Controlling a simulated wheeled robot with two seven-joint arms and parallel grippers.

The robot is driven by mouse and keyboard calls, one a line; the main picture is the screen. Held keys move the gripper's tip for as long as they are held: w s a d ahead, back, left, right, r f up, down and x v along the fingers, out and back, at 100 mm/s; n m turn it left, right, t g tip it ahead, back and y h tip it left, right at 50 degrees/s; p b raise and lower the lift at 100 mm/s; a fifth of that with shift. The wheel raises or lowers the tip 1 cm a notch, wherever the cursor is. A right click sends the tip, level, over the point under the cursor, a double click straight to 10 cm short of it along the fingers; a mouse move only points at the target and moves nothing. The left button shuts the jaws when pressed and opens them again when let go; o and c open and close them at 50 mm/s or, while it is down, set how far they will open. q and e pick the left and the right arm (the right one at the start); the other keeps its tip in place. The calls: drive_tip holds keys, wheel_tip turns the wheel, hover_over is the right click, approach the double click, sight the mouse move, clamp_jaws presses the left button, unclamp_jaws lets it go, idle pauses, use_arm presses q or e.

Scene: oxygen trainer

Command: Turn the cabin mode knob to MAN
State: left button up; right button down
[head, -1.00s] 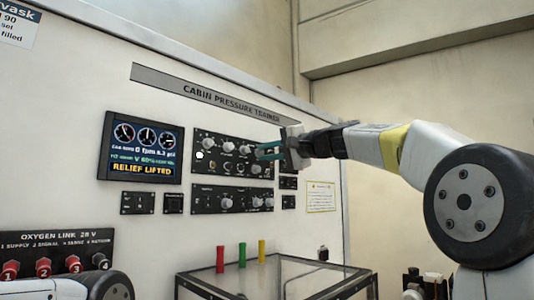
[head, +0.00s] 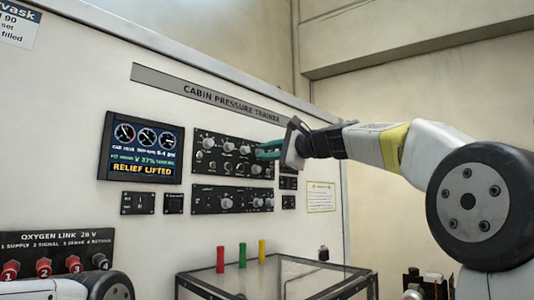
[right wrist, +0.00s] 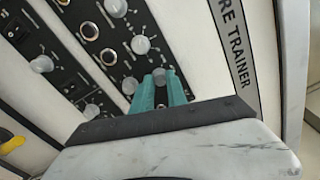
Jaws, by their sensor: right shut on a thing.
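The upper black knob panel (head: 222,150) is on the white trainer wall, with several pale knobs on it. My right gripper (head: 264,153) is at this panel's right end, its teal fingers against the panel. In the right wrist view, the teal fingers (right wrist: 158,92) are shut on a small grey knob (right wrist: 160,76). The labels are too small to read, so I cannot tell the knob's name or the position it points to. In the head view the fingers and wrist hide this knob. My left gripper is not in view.
A display (head: 144,147) left of the panel reads RELIEF LIFTED. A lower knob panel (head: 232,199) is just below. A glass-topped stand (head: 275,275) with red, green and yellow pegs is underneath. In the right wrist view, other knobs (right wrist: 140,45) are close to the fingers.

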drive_tip(key=shift+f, duration=0.1)
idle(0.3)
drive_tip(key=c, duration=1.3)
unclamp_jaws()
drive_tip(key=v, duration=0.7)
drive_tip(key=shift+s+d, duration=0.3)
drive_tip(key=shift+d, duration=0.05)
